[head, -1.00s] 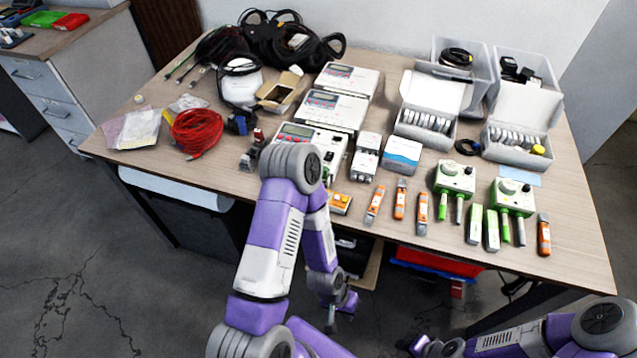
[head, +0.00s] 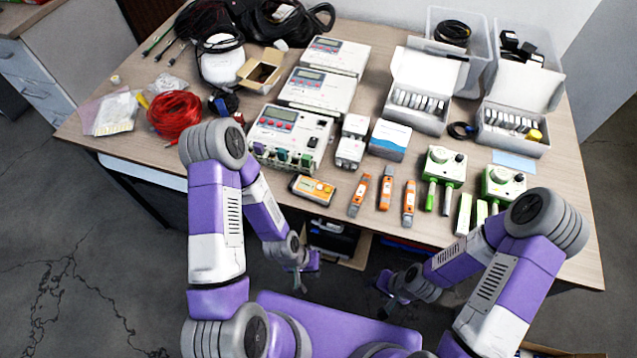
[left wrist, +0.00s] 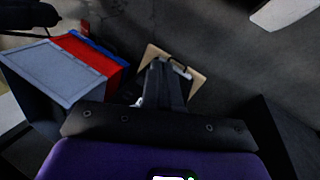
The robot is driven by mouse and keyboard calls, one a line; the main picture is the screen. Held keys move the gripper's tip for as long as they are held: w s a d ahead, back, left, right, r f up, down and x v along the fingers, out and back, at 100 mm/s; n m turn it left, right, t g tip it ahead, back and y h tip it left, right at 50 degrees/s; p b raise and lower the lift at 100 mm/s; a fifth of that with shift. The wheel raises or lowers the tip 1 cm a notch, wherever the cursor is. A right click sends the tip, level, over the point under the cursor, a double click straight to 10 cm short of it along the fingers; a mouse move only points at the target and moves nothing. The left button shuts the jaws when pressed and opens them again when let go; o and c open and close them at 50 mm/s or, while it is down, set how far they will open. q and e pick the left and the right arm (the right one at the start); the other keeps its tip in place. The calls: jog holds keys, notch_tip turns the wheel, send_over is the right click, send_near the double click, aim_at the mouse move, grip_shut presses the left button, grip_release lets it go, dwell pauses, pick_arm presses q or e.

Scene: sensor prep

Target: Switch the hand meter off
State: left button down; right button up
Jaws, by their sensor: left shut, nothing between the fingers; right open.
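The hand meter (head: 313,190) is a small orange handheld unit with a pale display. It lies flat near the front edge of the table, in front of a larger white bench instrument (head: 290,138). Its switch is too small to make out. My left gripper (head: 302,282) hangs below the table's front edge, apart from the meter. In the left wrist view my left gripper's dark fingers (left wrist: 165,85) are together and empty, over the floor. My right gripper (head: 384,284) is open, also below the table edge and to the right. The meter is not in the left wrist view.
Several orange pen-like tools (head: 384,194) lie right of the meter. Green-and-white units (head: 443,166) stand further right. A red cable coil (head: 174,114) lies to the left. The table's front edge (head: 250,187) lies between my grippers and the tabletop. A red crate (left wrist: 88,55) stands below.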

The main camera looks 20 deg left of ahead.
pick_arm(q)
jog(key=w+r+m+p, duration=0.2)
jog(key=r+p, duration=0.4)
jog(key=r, duration=0.2)
jog(key=w+r+m+t+p, duration=0.1)
jog(key=w+r+m+p, duration=0.1)
jog(key=r+p, duration=0.5)
jog(key=w+r+m+t+h+p, duration=0.1)
jog(key=w+r+m+p, duration=0.2)
jog(key=r+p, duration=0.4)
jog(key=shift+a+r, duration=0.25)
jog(key=shift+r, duration=0.9)
notch_tip(320, 180, up, 11)
jog(key=m+t+h+p, duration=0.2)
jog(key=m+t+p, duration=0.1)
jog(key=m, duration=1.3)
send_over(316, 190)
jog(key=shift+r, duration=0.2)
jog(key=shift+f, duration=0.1)
notch_tip(316, 190, down, 9)
jog(key=b, duration=0.7)
jog(key=shift+b, duration=0.4)
jog(key=shift+f+b, duration=0.25)
jog(key=shift+b, duration=0.15)
